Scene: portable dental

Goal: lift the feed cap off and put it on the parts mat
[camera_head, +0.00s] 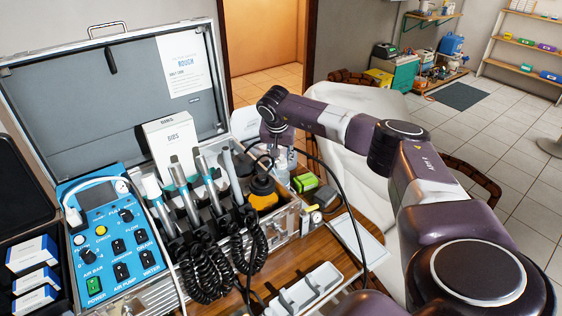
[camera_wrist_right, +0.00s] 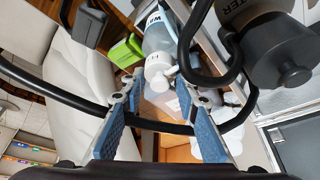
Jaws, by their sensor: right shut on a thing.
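My right gripper (camera_head: 279,140) reaches down over the water bottle (camera_head: 282,166) at the right end of the open case. A pale flat mat (camera_head: 362,238), apparently the parts mat, lies on the wooden table right of the case. My left gripper is not in view.
Black hoses (camera_wrist_right: 60,96) loop close around the fingers in the wrist view. A white tray (camera_head: 305,288) lies at the table's front. The mat looks clear.

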